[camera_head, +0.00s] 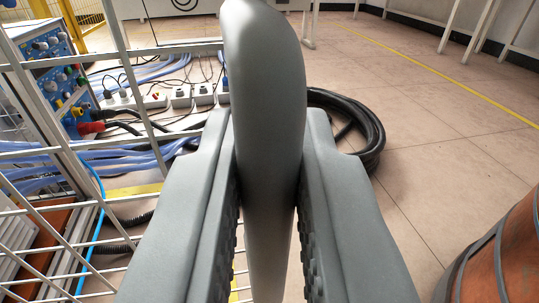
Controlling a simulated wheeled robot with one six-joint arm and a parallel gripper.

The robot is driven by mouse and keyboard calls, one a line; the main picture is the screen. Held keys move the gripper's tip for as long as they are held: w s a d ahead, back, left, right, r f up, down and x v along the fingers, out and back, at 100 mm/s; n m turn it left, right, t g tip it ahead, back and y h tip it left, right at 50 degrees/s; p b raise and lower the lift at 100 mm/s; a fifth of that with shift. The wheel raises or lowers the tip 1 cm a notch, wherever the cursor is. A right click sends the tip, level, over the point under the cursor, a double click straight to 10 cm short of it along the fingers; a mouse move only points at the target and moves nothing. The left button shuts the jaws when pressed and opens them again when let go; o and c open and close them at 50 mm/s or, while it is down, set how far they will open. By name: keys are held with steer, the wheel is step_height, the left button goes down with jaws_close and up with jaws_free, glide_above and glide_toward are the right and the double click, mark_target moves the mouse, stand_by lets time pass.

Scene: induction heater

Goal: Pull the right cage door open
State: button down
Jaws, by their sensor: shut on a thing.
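My gripper (268,190) fills the lower middle of the view, with its two grey ridged fingers pointing away from me. It is shut on a smooth grey handle (265,90) that stands upright between the fingers and rises above them. White cage bars (135,75) run across the left side of the view, behind and beside the left finger. I cannot tell from this view how far the right cage door is open.
Behind the bars are a blue control panel (50,75) with knobs, power strips (180,97) and blue cables. A black coiled hose (365,130) lies on the floor behind the right finger. An orange-brown barrel (505,255) stands at lower right. The tiled floor (440,140) at right is mostly clear.

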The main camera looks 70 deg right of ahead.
steer(key=shift+a, duration=0.2)
steer(key=c, duration=1.5)
jaws_free()
steer(key=shift+a, duration=0.1)
steer(key=v, duration=1.7)
steer(key=shift+a+f, duration=0.1)
